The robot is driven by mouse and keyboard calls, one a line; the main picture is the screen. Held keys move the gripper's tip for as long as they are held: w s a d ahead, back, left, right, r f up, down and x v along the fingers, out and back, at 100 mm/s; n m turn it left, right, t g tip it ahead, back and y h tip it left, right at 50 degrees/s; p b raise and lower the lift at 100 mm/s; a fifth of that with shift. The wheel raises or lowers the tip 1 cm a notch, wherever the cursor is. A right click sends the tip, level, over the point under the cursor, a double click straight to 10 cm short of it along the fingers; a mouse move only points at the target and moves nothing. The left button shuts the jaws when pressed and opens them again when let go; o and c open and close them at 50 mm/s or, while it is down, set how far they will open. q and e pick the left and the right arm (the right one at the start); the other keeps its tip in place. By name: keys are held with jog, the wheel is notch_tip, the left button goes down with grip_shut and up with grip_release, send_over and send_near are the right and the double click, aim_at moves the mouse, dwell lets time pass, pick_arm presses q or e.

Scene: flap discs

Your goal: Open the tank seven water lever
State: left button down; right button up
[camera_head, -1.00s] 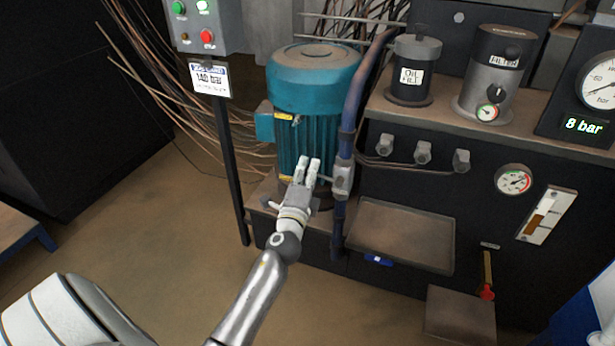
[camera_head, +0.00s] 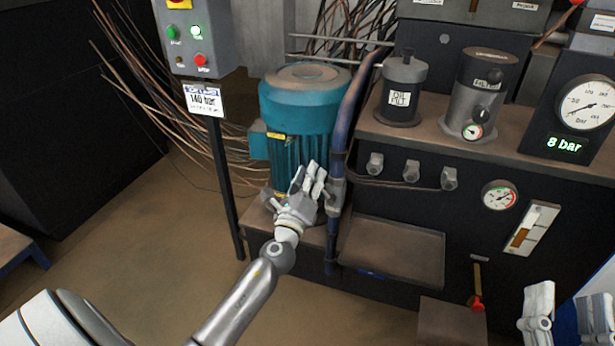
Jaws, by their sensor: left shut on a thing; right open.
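A grey valve fitting (camera_head: 336,194) sits on the blue pipe (camera_head: 340,140) beside the teal motor. My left gripper (camera_head: 311,178) is at the left side of this fitting, fingers pointing up, and is shut on a small lever there. My fingers hide most of that lever, so its angle cannot be told. No label reading tank seven is legible. My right gripper (camera_head: 567,308) is open and empty at the bottom right corner, apart from everything.
The teal motor (camera_head: 300,110) stands behind my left gripper. A shallow tray (camera_head: 392,275) is to its right, and a red-ended handle (camera_head: 477,302) hangs further right. A control box on a post (camera_head: 222,160) stands left. Floor at the lower left is clear.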

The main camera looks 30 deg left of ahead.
pick_arm(q)
jog(key=shift+d+r, duration=0.1)
dwell(0.4)
jog(key=c, duration=1.1)
grip_release()
jog(key=shift+w, duration=0.1)
jog(key=shift+c, duration=0.2)
jog(key=v, duration=1.2)
